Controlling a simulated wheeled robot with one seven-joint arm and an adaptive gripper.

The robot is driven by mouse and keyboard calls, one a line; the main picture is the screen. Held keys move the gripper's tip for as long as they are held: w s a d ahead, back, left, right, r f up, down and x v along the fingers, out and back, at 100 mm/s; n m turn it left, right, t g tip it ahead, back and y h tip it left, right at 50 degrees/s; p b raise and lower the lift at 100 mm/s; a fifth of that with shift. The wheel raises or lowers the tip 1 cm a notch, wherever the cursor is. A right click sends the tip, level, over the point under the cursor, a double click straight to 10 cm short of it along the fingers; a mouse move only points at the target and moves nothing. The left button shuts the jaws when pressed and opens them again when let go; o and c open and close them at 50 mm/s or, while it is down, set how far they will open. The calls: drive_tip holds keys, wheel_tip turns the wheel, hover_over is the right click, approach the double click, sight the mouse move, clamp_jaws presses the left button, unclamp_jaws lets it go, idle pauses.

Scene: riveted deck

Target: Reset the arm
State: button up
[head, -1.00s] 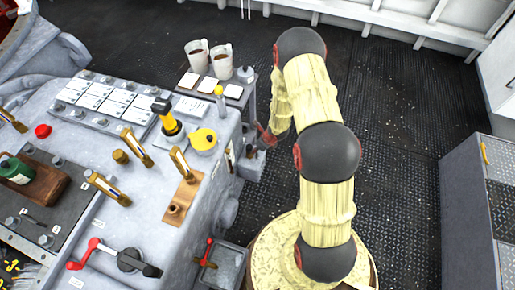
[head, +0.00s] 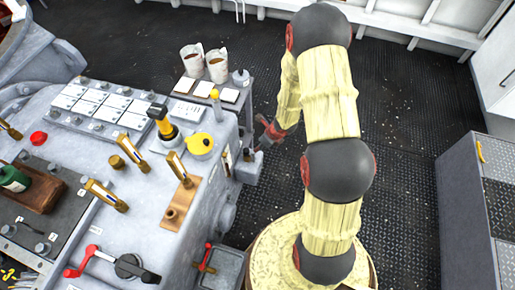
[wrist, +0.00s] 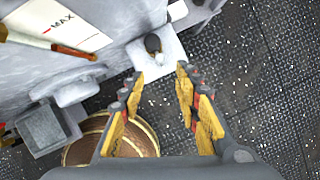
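My gripper (wrist: 157,82) shows in the wrist view with its two yellow-padded fingers spread apart and nothing between them. The dark deck floor lies behind the fingers. In the head view my gripper (head: 268,132) is small and partly hidden, just right of the grey console (head: 225,165). My arm, in pale yellow covers with dark round joints, bends up and over from its base at the bottom centre. From the head view alone I cannot make out the finger spacing.
Two mugs (head: 217,68) stand on a small side table behind the console. A grey cabinet (head: 480,210) stands at the right. Open deck (head: 410,130) lies between.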

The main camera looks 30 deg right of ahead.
drive_tip(key=shift+v, duration=0.95)
drive_tip(key=s+a+r+n+g+y, duration=0.2)
drive_tip(key=s+a+r+n+y, duration=0.35)
drive_tip(key=a+r+n, duration=0.85)
drive_tip(key=s+r+n+t+h, duration=0.1)
drive_tip(key=s+r+n, duration=0.4)
drive_tip(key=r, duration=0.5)
drive_tip(key=s+d+r+n+t+h+p, duration=0.1)
drive_tip(key=s+r+n+h, duration=0.2)
drive_tip(key=s+r+n, duration=0.3)
drive_tip(key=s+d+r+n+t+h+p, duration=0.1)
drive_tip(key=s+r+n+h, duration=0.2)
drive_tip(key=r, duration=1.1)
drive_tip(key=s+n, duration=0.2)
drive_tip(key=n, duration=0.1)
drive_tip(key=shift+s+n, duration=0.15)
drive_tip(key=shift+n, duration=0.25)
